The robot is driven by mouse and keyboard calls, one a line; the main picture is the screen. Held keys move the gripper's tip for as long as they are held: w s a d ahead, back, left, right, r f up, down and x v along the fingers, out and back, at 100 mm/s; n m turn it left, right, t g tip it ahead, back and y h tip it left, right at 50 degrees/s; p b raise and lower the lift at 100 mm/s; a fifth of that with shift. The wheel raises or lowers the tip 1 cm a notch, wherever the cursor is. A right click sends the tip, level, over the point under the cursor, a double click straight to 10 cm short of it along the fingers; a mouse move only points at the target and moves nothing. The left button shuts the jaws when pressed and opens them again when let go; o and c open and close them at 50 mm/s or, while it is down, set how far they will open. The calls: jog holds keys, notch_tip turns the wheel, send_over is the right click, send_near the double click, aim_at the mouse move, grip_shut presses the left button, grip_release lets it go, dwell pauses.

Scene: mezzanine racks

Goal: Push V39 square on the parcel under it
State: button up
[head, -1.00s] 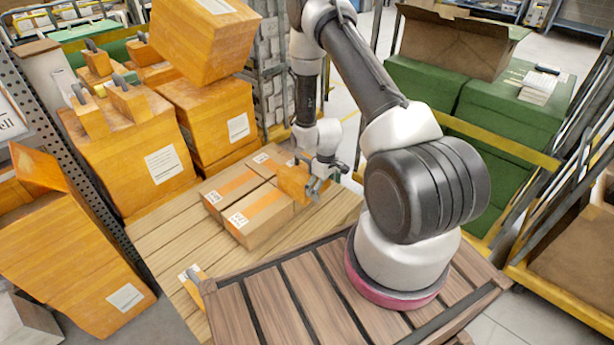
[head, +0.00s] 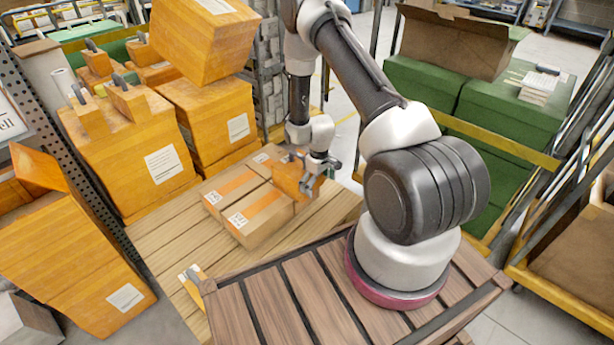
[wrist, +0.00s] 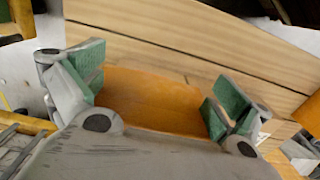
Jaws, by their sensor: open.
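Several brown cardboard parcels with orange tape and white labels sit close together on a slatted wooden top. They include a left parcel (head: 232,188) and a front parcel (head: 262,217). An orange box (head: 288,178) is at their right end, seemingly above the parcels; my gripper partly hides it. The label print is too small to read, so I cannot tell which is V39. My gripper (head: 312,184) is open at the right side of the orange box. In the wrist view, its green-padded fingers (wrist: 155,92) are apart, with the orange box (wrist: 150,100) between and beyond them.
Large orange boxes (head: 130,150) stand behind and left of the slatted top (head: 165,235). A small orange-and-white item (head: 192,276) lies at its front edge. A cart with green boxes (head: 425,85) stands at the right. Bare slats lie left of the parcels.

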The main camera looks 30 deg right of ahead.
jog(key=shift+w+a, duration=0.2)
jog(key=shift+w, duration=0.35)
jog(key=shift+w+a, duration=0.2)
jog(key=shift+w, duration=0.3)
dwell(0.8)
notch_tip(320, 180, up, 13)
jog(key=s+d, duration=0.1)
jog(key=s, duration=0.2)
dwell(1.0)
